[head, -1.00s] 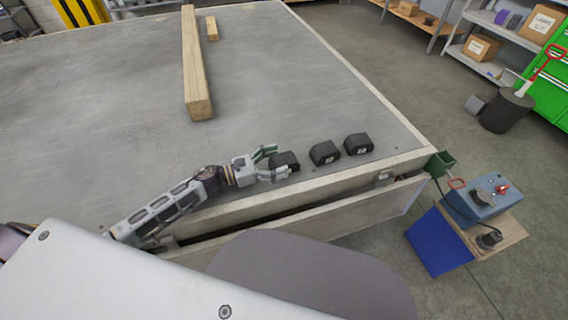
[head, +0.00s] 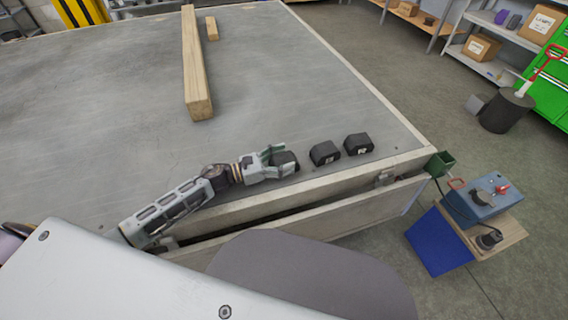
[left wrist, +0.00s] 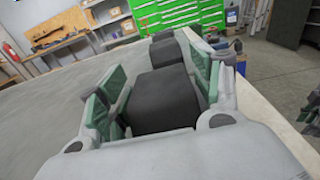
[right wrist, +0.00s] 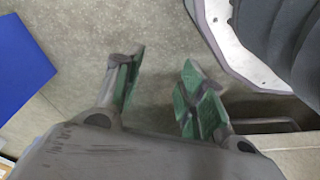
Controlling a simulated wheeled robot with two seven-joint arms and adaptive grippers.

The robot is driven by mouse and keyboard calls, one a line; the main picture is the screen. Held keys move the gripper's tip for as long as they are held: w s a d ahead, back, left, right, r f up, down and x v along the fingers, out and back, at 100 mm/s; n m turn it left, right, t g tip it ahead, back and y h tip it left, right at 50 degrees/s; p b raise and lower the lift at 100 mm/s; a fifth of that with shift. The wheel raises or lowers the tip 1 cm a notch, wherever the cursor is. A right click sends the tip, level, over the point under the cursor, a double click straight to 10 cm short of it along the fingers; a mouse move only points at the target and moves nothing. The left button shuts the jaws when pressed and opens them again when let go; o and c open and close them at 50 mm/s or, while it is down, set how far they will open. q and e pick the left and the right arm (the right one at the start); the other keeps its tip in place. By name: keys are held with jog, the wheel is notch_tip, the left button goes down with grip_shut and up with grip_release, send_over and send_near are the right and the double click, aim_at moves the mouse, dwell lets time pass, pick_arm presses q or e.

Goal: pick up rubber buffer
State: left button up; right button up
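In the left wrist view the buffer (left wrist: 165,100) sits between the green finger pads, with a gap at the left pad, so the gripper (left wrist: 160,88) looks open. My right gripper (right wrist: 155,85) is open and empty above the floor.
A long wooden beam (head: 196,70) and a short wood piece (head: 212,28) lie farther back on the deck. A blue box with a red knob (head: 482,198) stands off the deck's right corner. Shelves and green drawers (head: 548,95) are at the far right.

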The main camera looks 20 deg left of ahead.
aim_at(283, 159)
pick_arm(q)
jog(key=c, duration=0.9)
jog(key=shift+c, duration=0.2)
pick_arm(e)
jog(key=shift+w+r, duration=0.15)
jog(key=shift+w, duration=0.15)
pick_arm(q)
jog(key=shift+r, duration=0.2)
pick_arm(e)
jog(key=shift+w+r, duration=0.1)
jog(key=shift+w, duration=0.05)
pick_arm(q)
jog(key=shift+r, duration=0.25)
jog(key=shift+r+p, duration=0.95)
jog(key=shift+r, duration=3.65)
pick_arm(e)
notch_tip(283, 159, down, 5)
jog(key=s+d, duration=0.2)
jog(key=shift+f, duration=0.2)
